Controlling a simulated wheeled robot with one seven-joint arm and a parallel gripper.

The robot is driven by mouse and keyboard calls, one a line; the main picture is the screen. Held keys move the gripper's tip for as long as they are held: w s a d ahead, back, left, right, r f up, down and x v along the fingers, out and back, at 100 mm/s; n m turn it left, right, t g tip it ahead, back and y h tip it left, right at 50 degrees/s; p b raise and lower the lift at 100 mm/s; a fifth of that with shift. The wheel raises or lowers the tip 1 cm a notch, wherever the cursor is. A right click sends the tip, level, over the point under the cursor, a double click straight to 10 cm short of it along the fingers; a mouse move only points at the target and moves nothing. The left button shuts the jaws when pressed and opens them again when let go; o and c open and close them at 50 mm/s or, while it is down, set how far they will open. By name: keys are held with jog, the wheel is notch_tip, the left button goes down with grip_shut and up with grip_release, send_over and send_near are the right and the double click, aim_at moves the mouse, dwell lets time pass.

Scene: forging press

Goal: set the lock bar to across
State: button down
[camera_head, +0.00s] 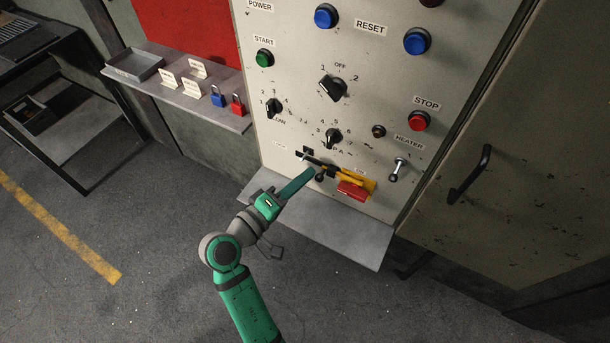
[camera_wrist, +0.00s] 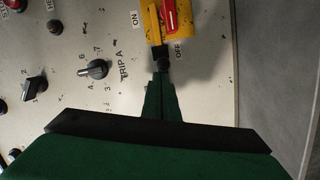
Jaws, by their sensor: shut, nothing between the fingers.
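A red switch handle (camera_head: 352,190) sits on a yellow mount (camera_head: 371,182) low on the panel. The same red handle (camera_wrist: 171,14) and yellow mount (camera_wrist: 151,22) show at the top of the wrist view, between ON and OFF labels. A short dark bar (camera_head: 313,159), which looks like the lock bar, lies just left of the yellow part. Its exact setting is hard to tell. My gripper (camera_head: 317,173) is shut and empty, its tip close to the bar and the yellow part. In the wrist view my gripper (camera_wrist: 162,68) meets the yellow mount's lower end; contact is unclear.
A selector knob (camera_head: 333,137) is just above, and a toggle lever (camera_head: 398,168) is to the right. A metal ledge (camera_head: 335,232) juts out below. A shelf (camera_head: 190,96) with a blue padlock (camera_head: 217,97) and a red padlock (camera_head: 237,105) is at left.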

jog(key=shift+s+d, duration=0.15)
jog(key=shift+d, duration=0.2)
jog(key=v, duration=1.1)
jog(key=shift+a, duration=0.3)
jog(key=shift+w, duration=0.25)
